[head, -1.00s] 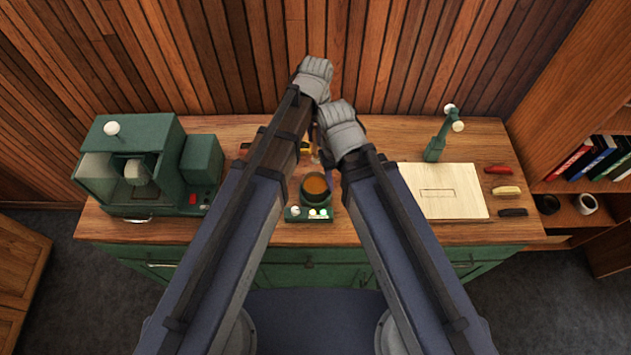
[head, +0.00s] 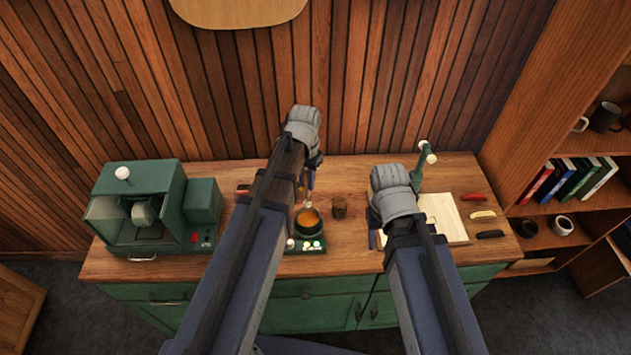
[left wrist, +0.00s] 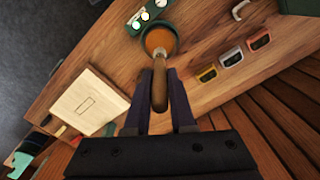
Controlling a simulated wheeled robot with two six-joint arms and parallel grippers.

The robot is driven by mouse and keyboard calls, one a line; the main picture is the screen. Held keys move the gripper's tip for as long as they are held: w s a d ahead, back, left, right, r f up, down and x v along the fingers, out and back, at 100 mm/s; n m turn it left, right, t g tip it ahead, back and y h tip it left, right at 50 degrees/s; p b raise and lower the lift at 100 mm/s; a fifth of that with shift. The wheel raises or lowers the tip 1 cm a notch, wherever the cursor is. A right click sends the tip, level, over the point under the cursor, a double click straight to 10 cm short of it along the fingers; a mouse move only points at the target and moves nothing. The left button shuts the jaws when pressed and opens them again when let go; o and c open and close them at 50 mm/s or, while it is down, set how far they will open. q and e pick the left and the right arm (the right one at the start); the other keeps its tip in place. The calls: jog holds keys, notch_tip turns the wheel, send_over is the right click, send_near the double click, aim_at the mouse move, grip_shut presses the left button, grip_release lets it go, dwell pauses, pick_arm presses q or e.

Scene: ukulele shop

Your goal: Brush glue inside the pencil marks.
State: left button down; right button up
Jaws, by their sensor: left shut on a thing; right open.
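My left gripper (head: 310,184) is shut on a brush with a wooden handle (left wrist: 159,88). The brush points at the green glue pot (head: 308,235), which holds orange-brown glue (left wrist: 159,40). I cannot tell whether the bristles touch the glue. The pale wooden board (head: 446,210) lies to the right, and a pencilled rectangle (left wrist: 87,104) shows on it in the left wrist view. In the head view my right arm covers the board's left part. My right gripper (head: 377,238) is open and empty, at the board's left edge.
A brown cup (head: 339,208) stands right of the pot. A green machine (head: 140,215) fills the bench's left end. A green lamp-like stand (head: 421,165) rises behind the board. Three small coloured pieces (head: 482,215) lie right of it. Three small framed devices (left wrist: 231,57) show in the wrist view.

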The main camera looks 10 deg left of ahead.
aim_at(307, 201)
pick_arm(q)
jog(key=shift+f, duration=0.2)
notch_tip(307, 201, down, 9)
jog(key=b, duration=0.9)
jog(key=shift+f+b, duration=0.2)
jog(key=shift+b, duration=0.15)
jog(key=shift+r, duration=0.1)
notch_tip(307, 201, up, 8)
jog(key=p, duration=0.7)
jog(key=shift+f+p, duration=0.2)
jog(key=shift+p, duration=0.2)
jog(key=shift+r, duration=0.1)
dwell(1.8)
notch_tip(307, 201, up, 4)
jog(key=p, duration=0.4)
